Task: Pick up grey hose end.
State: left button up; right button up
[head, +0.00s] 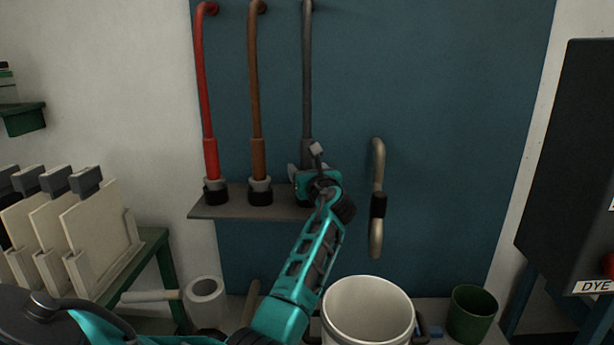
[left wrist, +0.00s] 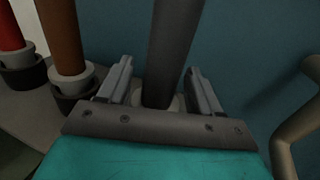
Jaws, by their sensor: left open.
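The grey hose (head: 307,80) hangs down the blue panel, to the right of a red hose and a brown hose. Its lower end is at the small shelf, mostly hidden behind my gripper in the head view. My left gripper (head: 312,160) is at that lower end. In the left wrist view the grey hose (left wrist: 172,50) passes between the two open fingers of my left gripper (left wrist: 152,90), with a gap showing on each side. A pale collar shows at the hose's foot. My right gripper is not in view.
The red hose (head: 208,100) and brown hose (head: 257,100) stand in dark sockets on the shelf (head: 230,213), close on the left. A curved metal handle (head: 377,160) is on the right. Below are a white bucket (head: 367,310) and a green cup (head: 472,312).

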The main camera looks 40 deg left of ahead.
pick_arm(q)
jog(key=c, duration=1.2)
jog(key=shift+r, duration=0.1)
